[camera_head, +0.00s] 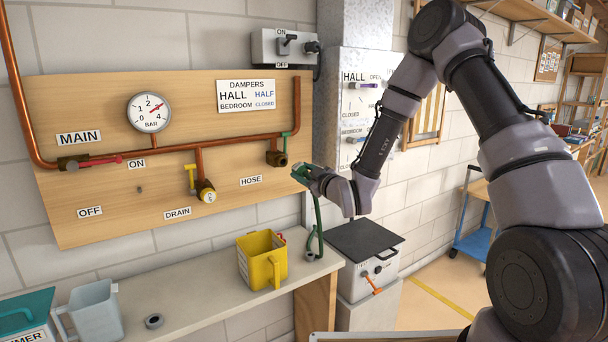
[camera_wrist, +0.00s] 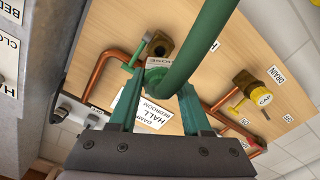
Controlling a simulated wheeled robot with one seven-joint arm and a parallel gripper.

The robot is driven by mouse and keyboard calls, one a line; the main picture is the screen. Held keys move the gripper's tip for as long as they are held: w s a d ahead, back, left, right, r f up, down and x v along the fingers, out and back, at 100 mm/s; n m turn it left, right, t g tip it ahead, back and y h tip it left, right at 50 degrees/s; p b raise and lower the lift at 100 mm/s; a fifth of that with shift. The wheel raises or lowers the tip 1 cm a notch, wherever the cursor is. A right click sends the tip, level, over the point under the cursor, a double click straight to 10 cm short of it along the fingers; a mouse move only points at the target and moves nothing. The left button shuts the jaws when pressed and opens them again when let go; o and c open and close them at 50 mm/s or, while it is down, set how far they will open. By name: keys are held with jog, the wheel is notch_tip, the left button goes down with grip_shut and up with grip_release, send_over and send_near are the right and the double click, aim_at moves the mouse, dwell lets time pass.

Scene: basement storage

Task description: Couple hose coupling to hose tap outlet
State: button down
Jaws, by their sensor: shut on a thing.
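The hose tap (camera_head: 277,157) is a brass fitting with a green lever on the right of the wooden board, above the HOSE label. In the wrist view its dark brass outlet (camera_wrist: 160,45) faces the camera, just above the fingers. My gripper (camera_head: 308,173) is shut on the green hose coupling (camera_wrist: 157,76), which sits between the fingertips (camera_wrist: 160,98). The green hose (camera_head: 316,218) curves down from it to the bench. The coupling appears apart from the outlet, to its right in the head view; the exact gap is hard to judge.
A yellow jug (camera_head: 262,262) stands on the bench (camera_head: 205,307) below. The drain tap (camera_head: 204,190) with its yellow cap is left of the hose tap. A grey box (camera_head: 367,262) stands at the bench's right end.

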jog(key=shift+x, duration=2.75)
jog(key=shift+x, duration=1.55)
jog(key=shift+c, duration=1.4)
grip_release()
jog(key=v, duration=1)
jog(key=shift+s+d, duration=0.2)
jog(key=shift+s, duration=0.15)
